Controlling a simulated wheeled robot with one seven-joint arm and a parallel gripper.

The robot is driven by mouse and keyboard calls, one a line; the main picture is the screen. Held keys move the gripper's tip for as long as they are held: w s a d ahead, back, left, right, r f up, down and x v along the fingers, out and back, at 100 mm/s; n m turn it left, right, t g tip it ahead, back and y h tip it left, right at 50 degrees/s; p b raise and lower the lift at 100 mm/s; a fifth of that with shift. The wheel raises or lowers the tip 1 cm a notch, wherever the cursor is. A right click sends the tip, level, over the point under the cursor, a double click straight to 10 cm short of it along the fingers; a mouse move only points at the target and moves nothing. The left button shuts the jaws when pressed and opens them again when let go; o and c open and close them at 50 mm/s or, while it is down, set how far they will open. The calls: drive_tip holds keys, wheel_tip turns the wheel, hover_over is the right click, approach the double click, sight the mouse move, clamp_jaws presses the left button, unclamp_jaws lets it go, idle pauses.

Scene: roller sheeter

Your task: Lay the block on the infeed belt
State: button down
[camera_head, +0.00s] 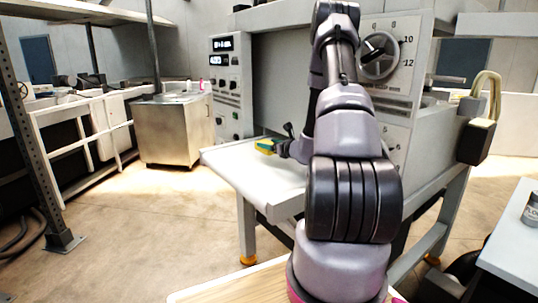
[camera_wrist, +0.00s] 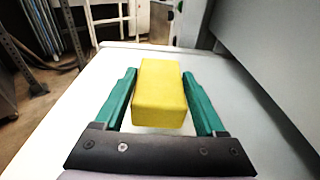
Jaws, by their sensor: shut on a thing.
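A yellow block (camera_wrist: 160,97) lies lengthwise between the green fingers of my gripper (camera_wrist: 160,82), which is shut on it. In the head view, the block (camera_head: 264,144) shows as a small yellow patch beside the green finger of my gripper (camera_head: 268,148), partly hidden by it. The pale infeed belt (camera_head: 250,178) extends from the front of the machine, and the block is over its far part, low and roughly level. The belt (camera_wrist: 85,105) also fills the lower wrist view. I cannot tell whether the block's underside touches it.
The machine's tall grey body, with a control panel (camera_head: 228,75) and a round dial (camera_head: 379,50), stands behind the belt. A steel cabinet (camera_head: 172,130) is at the left. My arm hides part of the machine and the belt's right side. The belt's near part is clear.

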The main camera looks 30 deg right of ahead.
sight(269, 162)
drive_tip(key=shift+f, duration=1.95)
drive_tip(key=shift+f, duration=0.2)
unclamp_jaws()
